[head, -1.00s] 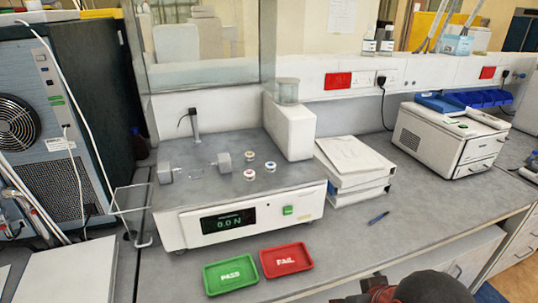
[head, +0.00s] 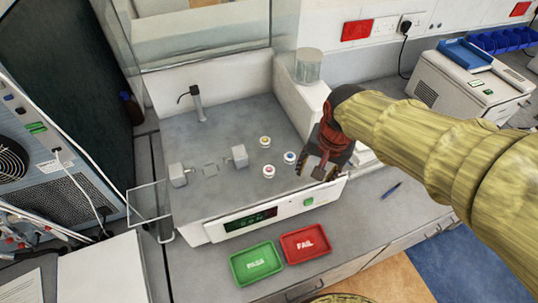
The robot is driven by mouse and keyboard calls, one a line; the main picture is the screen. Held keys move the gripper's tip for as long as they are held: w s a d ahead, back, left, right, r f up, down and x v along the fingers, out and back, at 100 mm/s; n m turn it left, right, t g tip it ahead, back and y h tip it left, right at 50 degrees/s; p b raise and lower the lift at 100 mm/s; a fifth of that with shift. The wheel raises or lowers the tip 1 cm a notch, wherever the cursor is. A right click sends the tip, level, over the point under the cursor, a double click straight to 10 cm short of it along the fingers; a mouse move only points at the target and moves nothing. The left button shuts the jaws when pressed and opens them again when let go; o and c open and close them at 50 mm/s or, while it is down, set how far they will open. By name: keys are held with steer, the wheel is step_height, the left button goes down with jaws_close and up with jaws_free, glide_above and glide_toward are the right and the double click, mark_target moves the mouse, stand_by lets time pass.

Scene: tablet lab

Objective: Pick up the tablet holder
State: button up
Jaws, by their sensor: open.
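Three small round white holders stand in a group on the grey top of the tester (head: 205,125). One has a yellow centre (head: 265,141), one a blue centre (head: 290,157) and one a red centre (head: 268,171). Which of them is the tablet holder I cannot tell. My gripper (head: 313,171) is open and points down over the right part of the tester, just right of the blue-centred holder. Nothing shows between its fingers. Whether its fingertips touch the tester top is unclear.
Two grey blocks (head: 179,174) (head: 238,156) and a thin post (head: 198,105) stand on the tester. A white column with a clear jar (head: 309,66) rises behind my gripper. Green (head: 257,264) and red (head: 305,244) trays lie in front. A pen (head: 391,190) lies right.

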steer(key=w+a+r+m+g+p, duration=0.2)
steer(key=w+a+p, duration=0.2)
steer(key=a+p, duration=0.35)
steer(key=m+p, duration=0.1)
steer(key=p, duration=0.6)
glide_above(269, 169)
steer(key=shift+s+f+g+h, duration=0.1)
steer(key=shift+f+g+h, duration=0.2)
steer(key=shift+f, duration=0.3)
steer(key=shift+a+f, duration=0.1)
steer(key=shift+f, duration=0.5)
steer(key=shift+w+f+p, duration=0.2)
steer(key=shift+f+p, duration=0.9)
steer(key=shift+f, duration=2.4)
steer(key=shift+c, duration=0.9)
steer(key=c, duration=0.7)
steer(key=shift+c, duration=0.8)
